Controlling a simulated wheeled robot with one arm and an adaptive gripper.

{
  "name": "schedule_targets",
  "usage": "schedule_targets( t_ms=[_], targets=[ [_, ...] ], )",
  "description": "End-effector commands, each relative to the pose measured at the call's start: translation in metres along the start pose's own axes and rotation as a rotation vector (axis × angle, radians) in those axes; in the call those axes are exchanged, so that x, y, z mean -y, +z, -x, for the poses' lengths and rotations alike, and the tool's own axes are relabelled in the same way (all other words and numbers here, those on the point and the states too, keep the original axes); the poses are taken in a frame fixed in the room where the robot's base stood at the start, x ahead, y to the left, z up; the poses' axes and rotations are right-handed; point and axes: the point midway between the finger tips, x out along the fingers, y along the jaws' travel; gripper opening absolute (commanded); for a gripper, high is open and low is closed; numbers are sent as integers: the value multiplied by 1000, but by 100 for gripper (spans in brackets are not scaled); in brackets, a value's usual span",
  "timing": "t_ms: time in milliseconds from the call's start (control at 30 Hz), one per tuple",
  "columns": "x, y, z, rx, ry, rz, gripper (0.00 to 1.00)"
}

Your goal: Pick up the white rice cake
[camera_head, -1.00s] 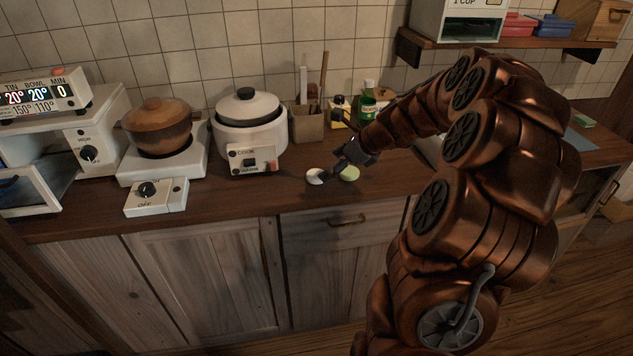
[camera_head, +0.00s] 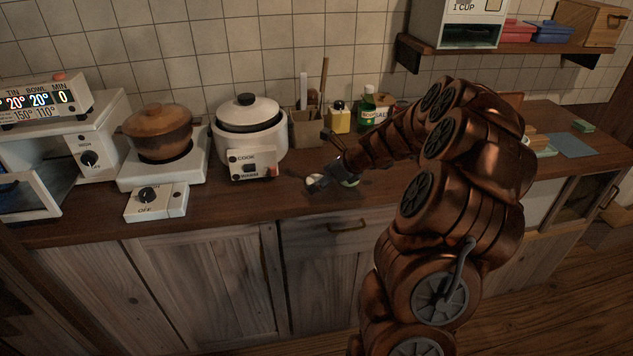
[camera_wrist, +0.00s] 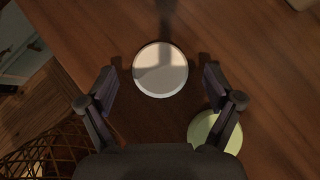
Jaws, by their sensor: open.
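The white rice cake (camera_wrist: 160,70) is a flat round disc on the wooden counter. In the wrist view it lies between and slightly beyond my two open fingertips, with a gap on each side. A shadow falls across it. My gripper (camera_wrist: 159,85) is open and empty. In the head view my gripper (camera_head: 333,176) is low over the counter and partly covers the white rice cake (camera_head: 314,181). A pale green round cake (camera_wrist: 214,133) lies to the right, partly under my right finger. Whether that finger touches it, I cannot tell.
A white rice cooker (camera_head: 249,139) stands behind and left of my gripper. A utensil box (camera_head: 306,128), a yellow bottle (camera_head: 340,117) and a green bottle (camera_head: 367,106) stand by the wall. The counter's front edge (camera_head: 230,232) is close. A pot (camera_head: 158,131) sits on a burner farther left.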

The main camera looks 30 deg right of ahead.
Motion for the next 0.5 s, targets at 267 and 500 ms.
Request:
schedule_targets(
  t_ms=[267,500],
  targets=[
    [0,0,0,0,-1,0,79],
    [0,0,1,0,-1,0,54]
  ],
)
